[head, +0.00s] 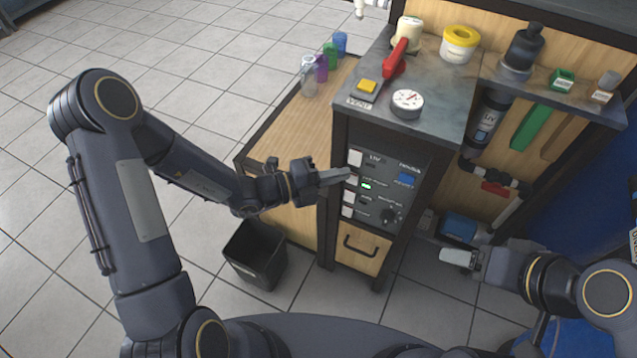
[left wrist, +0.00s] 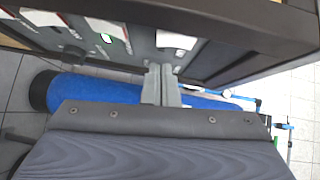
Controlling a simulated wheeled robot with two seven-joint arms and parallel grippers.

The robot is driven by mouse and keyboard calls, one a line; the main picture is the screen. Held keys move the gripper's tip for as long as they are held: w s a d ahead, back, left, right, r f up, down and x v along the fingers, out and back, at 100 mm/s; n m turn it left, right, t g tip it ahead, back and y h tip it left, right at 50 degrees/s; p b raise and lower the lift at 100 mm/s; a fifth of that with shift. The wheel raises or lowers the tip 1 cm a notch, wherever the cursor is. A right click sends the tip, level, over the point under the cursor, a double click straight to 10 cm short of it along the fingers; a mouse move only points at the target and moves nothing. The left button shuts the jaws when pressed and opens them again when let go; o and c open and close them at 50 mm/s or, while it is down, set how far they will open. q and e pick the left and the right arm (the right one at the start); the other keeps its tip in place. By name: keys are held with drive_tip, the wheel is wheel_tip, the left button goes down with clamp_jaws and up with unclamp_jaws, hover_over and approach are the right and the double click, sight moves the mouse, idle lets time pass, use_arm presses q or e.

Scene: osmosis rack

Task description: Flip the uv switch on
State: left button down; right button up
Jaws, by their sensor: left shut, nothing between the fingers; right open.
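The dark control panel (head: 385,190) is on the front of the cabinet, with a column of white switches on its left side. The top white switch (head: 355,157) sits beside the "UV" label; a white switch (left wrist: 176,41) also shows near my fingertips in the left wrist view and seems to be the same one. A green light (head: 366,186) glows lower, beside the second row. My left gripper (head: 348,174) is shut and empty, its tips at the panel's left side just below the UV switch; contact cannot be told. My right gripper (head: 462,258) is open, low at the right, away from the panel.
A red-handled valve (head: 396,58), a yellow button (head: 367,86) and a white gauge (head: 407,101) are on the cabinet top. A drawer (head: 360,250) is below the panel. A black bin (head: 256,255) stands on the floor below my left forearm. Coloured bottles stand on the wooden side surface.

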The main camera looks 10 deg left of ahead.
use_arm(q)
drive_tip(key=shift+w+d+f, duration=0.1)
drive_tip(key=shift+w+d, duration=0.05)
drive_tip(key=shift+w, duration=0.4)
drive_tip(key=shift+w+d+f, duration=0.1)
drive_tip(key=shift+w+d, duration=0.05)
drive_tip(key=shift+w, duration=0.4)
drive_tip(key=shift+w+d+f+b, duration=0.15)
drive_tip(key=shift+f+b, duration=0.1)
drive_tip(key=shift+b, duration=0.2)
drive_tip(key=shift+r+m, duration=0.2)
drive_tip(key=shift+m, duration=0.1)
use_arm(e)
drive_tip(key=shift+f, duration=0.3)
